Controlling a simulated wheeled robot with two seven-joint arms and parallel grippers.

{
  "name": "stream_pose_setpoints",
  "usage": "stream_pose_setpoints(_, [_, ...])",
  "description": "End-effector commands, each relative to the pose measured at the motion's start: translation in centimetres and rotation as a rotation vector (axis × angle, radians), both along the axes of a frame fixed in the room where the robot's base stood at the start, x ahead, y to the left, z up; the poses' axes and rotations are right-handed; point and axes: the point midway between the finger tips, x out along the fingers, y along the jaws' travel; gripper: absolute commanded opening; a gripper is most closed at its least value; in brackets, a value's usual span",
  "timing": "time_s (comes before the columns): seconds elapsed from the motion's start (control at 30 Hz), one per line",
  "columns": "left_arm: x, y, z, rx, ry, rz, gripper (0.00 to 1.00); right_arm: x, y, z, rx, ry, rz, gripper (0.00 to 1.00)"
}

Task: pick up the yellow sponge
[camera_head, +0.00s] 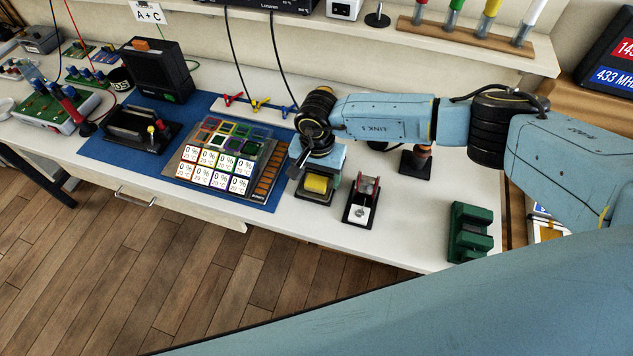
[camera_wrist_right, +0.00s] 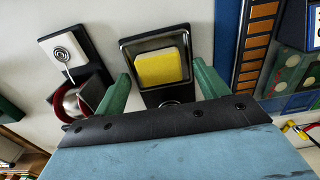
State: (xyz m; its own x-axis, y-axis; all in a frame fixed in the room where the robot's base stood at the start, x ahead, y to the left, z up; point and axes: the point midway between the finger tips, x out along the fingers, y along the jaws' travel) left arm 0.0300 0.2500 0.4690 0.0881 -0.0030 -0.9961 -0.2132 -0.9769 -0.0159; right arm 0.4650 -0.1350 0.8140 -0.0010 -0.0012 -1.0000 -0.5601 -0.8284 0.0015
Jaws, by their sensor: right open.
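The yellow sponge (camera_head: 318,184) sits in a dark shallow tray (camera_head: 316,198) on the white bench, just right of the blue mat. In the right wrist view the sponge (camera_wrist_right: 160,67) lies inside the tray (camera_wrist_right: 184,32). My right gripper (camera_wrist_right: 158,80) is open and empty, its two green fingers apart on either side of the tray's lower part. In the head view my right gripper (camera_head: 312,163) is over the tray and partly hides the sponge's back. My left gripper is not in view.
A soldering-iron stand (camera_head: 362,200) is close on the right of the tray. A tile panel (camera_head: 215,168) lies on the blue mat (camera_head: 98,148) at left. A green holder (camera_head: 470,232) stands at the bench's right. A shelf overhangs the back.

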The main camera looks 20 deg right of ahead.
Motion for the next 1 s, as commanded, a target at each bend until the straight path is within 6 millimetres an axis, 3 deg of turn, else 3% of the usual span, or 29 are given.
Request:
stream_pose_setpoints(0.23, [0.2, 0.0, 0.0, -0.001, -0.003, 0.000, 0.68, 0.0, 0.0, -0.2, 0.001, -0.001, 0.000, 0.73])
stream_pose_setpoints(0.6, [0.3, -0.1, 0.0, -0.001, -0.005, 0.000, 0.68, 0.0, 0.0, -0.1, 0.001, -0.001, 0.000, 0.25])
stream_pose_setpoints(0.87, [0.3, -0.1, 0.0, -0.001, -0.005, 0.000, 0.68, 0.0, 0.0, -0.1, 0.000, -0.001, -0.001, 0.25])
stream_pose_setpoints(1.0, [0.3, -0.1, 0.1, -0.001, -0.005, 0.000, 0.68, 0.1, 0.0, 1.0, 0.001, -0.003, -0.001, 0.25])
